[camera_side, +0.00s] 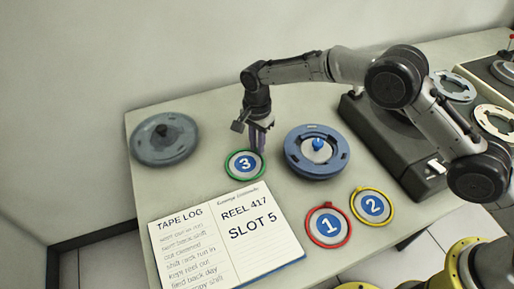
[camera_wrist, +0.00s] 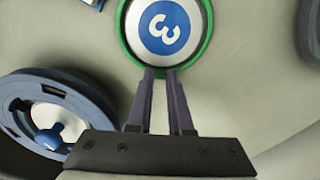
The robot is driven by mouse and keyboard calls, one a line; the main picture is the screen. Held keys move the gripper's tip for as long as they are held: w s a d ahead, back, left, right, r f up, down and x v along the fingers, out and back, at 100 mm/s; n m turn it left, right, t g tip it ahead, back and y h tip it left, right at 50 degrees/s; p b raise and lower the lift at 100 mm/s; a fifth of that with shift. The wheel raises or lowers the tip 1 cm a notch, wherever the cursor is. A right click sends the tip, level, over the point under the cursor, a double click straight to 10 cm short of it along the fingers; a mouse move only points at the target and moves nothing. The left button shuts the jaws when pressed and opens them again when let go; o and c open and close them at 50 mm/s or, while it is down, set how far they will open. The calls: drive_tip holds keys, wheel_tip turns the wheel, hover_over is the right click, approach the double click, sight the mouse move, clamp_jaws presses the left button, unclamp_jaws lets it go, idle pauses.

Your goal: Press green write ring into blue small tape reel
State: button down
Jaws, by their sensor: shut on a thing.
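The green write ring (camera_side: 229,170) encircles a blue disc marked 3 (camera_side: 244,163), left of the blue small tape reel (camera_side: 336,168). My gripper (camera_side: 261,150) is shut on the ring's edge, on the side towards the arm. In the wrist view my gripper (camera_wrist: 160,73) pinches the green ring (camera_wrist: 208,42) at its near rim. I cannot tell whether the ring is raised off the table. The blue reel lies flat, with a blue knob at its white centre; it also shows at the lower left of the wrist view (camera_wrist: 85,105).
A grey-blue reel (camera_side: 150,150) lies at the back left. The red ring (camera_side: 312,231) around 1 and the yellow ring (camera_side: 358,210) around 2 lie at the front right. An open log book (camera_side: 230,245) lies in front. A dark machine (camera_side: 385,140) stands right of the blue reel.

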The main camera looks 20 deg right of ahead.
drive_tip(key=shift+r, duration=2.9)
drive_tip(key=d+r+m, duration=0.1)
drive_tip(key=d, duration=0.2)
drive_tip(key=s+d+r+m, duration=0.1)
drive_tip(key=d+r, duration=0.1)
drive_tip(key=d, duration=0.2)
drive_tip(key=s+d+r+m, duration=0.1)
drive_tip(key=d+r, duration=0.1)
drive_tip(key=d, duration=0.1)
drive_tip(key=shift+s+d, duration=0.15)
drive_tip(key=s+d+r+m, duration=0.3)
drive_tip(key=s+d, duration=0.2)
drive_tip(key=d, duration=0.3)
drive_tip(key=shift+s+d+f, duration=0.15)
drive_tip(key=shift+f, duration=0.65)
drive_tip(key=shift+s+d+f, duration=0.1)
drive_tip(key=shift+d+f, duration=0.05)
drive_tip(key=shift+f, duration=0.65)
drive_tip(key=shift+s+d+f, duration=0.15)
drive_tip(key=shift+f, duration=0.65)
drive_tip(key=shift+f, duration=2.25)
drive_tip(key=c, duration=0.8)
unclamp_jaws()
drive_tip(key=shift+o, duration=0.2)
